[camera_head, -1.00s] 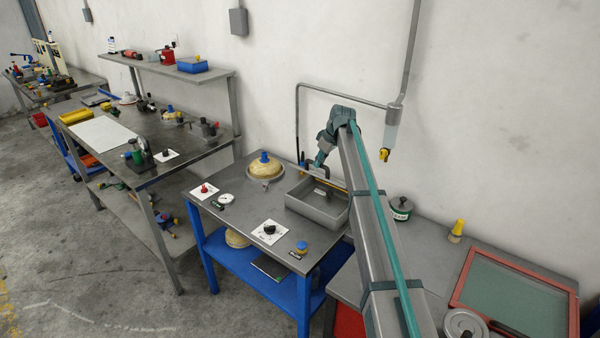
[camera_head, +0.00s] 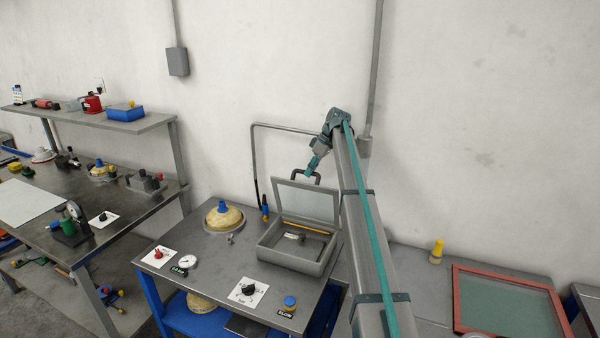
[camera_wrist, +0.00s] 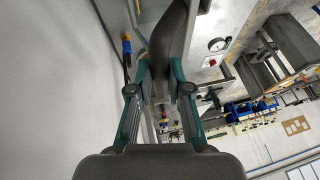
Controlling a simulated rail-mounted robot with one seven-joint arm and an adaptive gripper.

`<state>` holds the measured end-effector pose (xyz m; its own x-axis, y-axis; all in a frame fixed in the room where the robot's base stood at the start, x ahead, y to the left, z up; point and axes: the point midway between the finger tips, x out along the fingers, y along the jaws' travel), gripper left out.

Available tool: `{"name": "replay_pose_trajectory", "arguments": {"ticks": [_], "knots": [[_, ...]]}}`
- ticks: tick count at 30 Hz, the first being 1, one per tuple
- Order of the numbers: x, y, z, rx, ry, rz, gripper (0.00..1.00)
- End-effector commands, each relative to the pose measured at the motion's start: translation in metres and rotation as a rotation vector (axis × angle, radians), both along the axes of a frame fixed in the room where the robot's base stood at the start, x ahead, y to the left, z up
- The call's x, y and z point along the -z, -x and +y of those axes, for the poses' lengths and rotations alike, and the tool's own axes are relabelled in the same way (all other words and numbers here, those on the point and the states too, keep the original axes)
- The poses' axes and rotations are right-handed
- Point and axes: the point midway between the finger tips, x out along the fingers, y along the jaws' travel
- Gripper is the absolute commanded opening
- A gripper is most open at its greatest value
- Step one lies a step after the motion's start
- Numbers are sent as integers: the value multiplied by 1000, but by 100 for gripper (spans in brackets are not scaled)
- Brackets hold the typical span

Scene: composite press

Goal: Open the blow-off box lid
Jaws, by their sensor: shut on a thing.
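The blow-off box (camera_head: 280,258) is a grey box on the blue-framed bench. Its lid (camera_head: 308,204) stands raised at the back edge, nearly upright, so the inside of the box shows. My gripper (camera_head: 309,171) is at the top of the lid, shut on the dark lid handle (camera_head: 292,174). In the wrist view, the handle (camera_wrist: 170,45) is a dark curved bar between the two fingers of my gripper (camera_wrist: 160,88). The exact finger contact is partly hidden.
A yellow dome with a blue knob (camera_head: 224,216) stands left of the box. A black knob on a white plate (camera_head: 248,290) and a blue button (camera_head: 290,302) sit at the bench front. A bent pipe (camera_head: 254,160) and the wall lie behind.

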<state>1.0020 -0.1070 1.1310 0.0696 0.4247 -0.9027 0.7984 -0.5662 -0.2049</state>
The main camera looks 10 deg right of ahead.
Motion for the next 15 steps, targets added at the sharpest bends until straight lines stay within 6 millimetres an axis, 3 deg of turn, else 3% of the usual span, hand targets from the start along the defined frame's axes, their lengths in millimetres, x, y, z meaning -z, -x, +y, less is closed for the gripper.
{"name": "replay_pose_trajectory", "arguments": {"ticks": [1, 13, 14, 15], "knots": [[9, 0, -4, 3, 4, 12, 0], [9, 1, -5, 2, 1, 17, 0], [9, 1, -5, 2, 0, 17, 23], [9, 1, -5, 2, 0, 17, 29]]}}
